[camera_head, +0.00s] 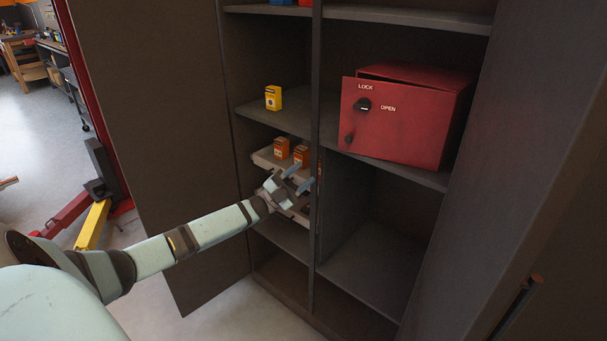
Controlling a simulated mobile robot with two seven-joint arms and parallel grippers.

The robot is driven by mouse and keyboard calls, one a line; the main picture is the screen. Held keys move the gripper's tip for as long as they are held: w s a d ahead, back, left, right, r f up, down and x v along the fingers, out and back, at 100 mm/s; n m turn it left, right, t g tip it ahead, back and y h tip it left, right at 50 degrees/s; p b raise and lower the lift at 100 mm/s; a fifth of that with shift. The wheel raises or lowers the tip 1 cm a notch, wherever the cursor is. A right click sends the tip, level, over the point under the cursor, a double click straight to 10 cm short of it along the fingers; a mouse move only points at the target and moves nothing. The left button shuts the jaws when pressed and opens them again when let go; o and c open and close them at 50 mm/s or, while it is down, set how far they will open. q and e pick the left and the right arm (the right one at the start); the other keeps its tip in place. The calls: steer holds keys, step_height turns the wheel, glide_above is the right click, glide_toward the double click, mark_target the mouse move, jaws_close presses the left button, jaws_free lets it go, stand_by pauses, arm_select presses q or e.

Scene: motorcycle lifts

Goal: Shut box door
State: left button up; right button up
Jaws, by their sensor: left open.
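The red box (455,119) sits on a shelf in the right half of the cabinet. Its red door (402,135) faces me, marked LOCK and OPEN, with a black knob (363,104) and a small dark knob below. The door stands slightly ajar, with a narrow dark gap behind its top edge. My left gripper (301,182) is open and empty, below and left of the box, near the cabinet's middle divider and apart from the door. My right gripper is not in view.
The grey cabinet's middle divider (316,60) stands between the left shelves and the box. A yellow carton (273,98) and two orange cartons (282,147) stand on the left shelves. The big cabinet door (160,130) is swung open at left. The compartment below the box looks empty.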

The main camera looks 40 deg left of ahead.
arm_select(q)
steer(key=shift+d+r, duration=0.1)
steer(key=shift+d, duration=0.1)
steer(key=c, duration=0.3)
steer(key=d+y+p, duration=0.1)
steer(key=d, duration=0.1)
steer(key=d+r+m+y+p, duration=0.1)
steer(key=d, duration=0.1)
steer(key=w+d+y+p, duration=0.1)
steer(key=d+p, duration=0.1)
steer(key=shift+w+r+m+y, duration=0.1)
steer(key=shift+r+m+y, duration=0.15)
steer(key=shift+m+y, duration=0.15)
jaws_close()
steer(key=m+g+y+p, duration=0.1)
steer(key=m+y+p, duration=0.9)
steer(key=y, duration=0.9)
glide_toward(343, 119)
steer(key=shift+n, duration=0.8)
steer(key=p+x, duration=0.3)
steer(key=x, duration=0.3)
steer(key=shift+r, duration=0.1)
steer(key=shift+w+a, duration=0.15)
steer(key=shift+w, duration=0.65)
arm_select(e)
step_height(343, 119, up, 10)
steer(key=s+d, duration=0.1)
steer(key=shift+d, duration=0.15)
